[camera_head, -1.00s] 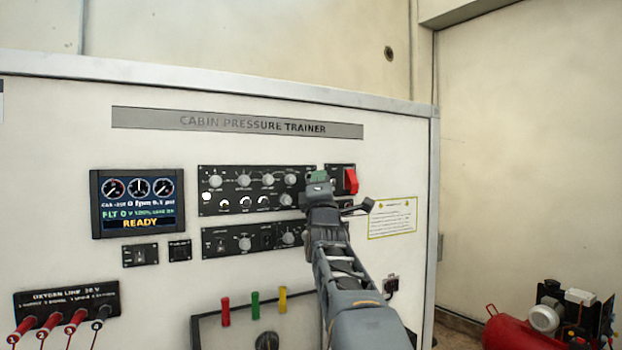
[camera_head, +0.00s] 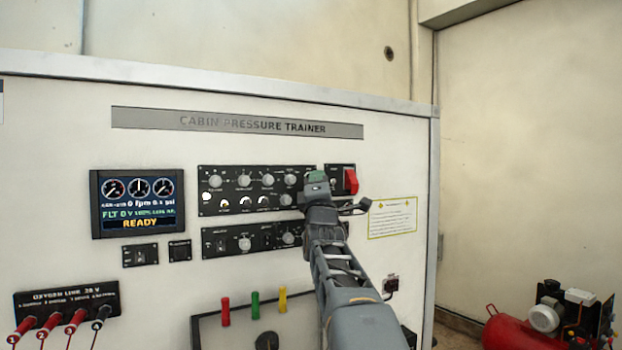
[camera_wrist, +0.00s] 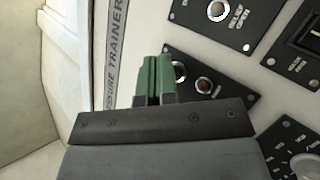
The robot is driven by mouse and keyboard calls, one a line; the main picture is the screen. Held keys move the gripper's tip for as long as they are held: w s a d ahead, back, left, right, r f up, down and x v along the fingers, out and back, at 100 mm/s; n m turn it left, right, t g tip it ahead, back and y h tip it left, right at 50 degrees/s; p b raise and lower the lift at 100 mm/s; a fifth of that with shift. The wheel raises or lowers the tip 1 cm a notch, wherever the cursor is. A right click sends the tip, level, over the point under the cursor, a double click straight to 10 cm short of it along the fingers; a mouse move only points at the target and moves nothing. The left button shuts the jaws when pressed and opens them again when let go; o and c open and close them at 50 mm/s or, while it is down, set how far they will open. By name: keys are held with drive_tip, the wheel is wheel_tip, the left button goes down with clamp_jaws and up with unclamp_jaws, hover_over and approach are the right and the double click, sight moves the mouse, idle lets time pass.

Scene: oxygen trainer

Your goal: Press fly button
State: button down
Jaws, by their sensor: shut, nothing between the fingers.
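My gripper (camera_head: 316,177) is shut, with green fingers and nothing between them. It is at the right end of the upper control panel (camera_head: 232,180), by the small black plate with a red guarded switch (camera_head: 350,181). In the wrist view the green fingers (camera_wrist: 155,72) overlap a small black plate (camera_wrist: 225,101) with two round controls. One round control (camera_wrist: 204,85) shows clear of the fingers; the other (camera_wrist: 180,70) is partly hidden behind them. I cannot read which is the fly button, nor tell whether the fingers touch the plate. The display (camera_head: 138,204) reads READY.
A lower control panel (camera_head: 220,243) sits below my gripper. Red, green and yellow posts (camera_head: 255,304) stand lower on the trainer. The oxygen line block (camera_head: 67,297) is at left. A red compressor (camera_head: 520,330) stands on the floor at right.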

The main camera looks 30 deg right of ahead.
drive_tip(key=shift+w, duration=0.4)
idle(0.5)
drive_tip(key=shift+s, duration=0.1)
idle(0.3)
drive_tip(key=shift+s+b, duration=0.6)
drive_tip(key=shift+b, duration=0.1)
drive_tip(key=shift+s+f, duration=0.1)
drive_tip(key=shift+s+a+b, duration=0.2)
drive_tip(key=shift+s+b, duration=0.75)
drive_tip(key=shift+s, duration=0.3)
drive_tip(key=shift+s+a+b, duration=0.2)
drive_tip(key=shift+s+b, duration=0.75)
drive_tip(key=shift+s, duration=0.25)
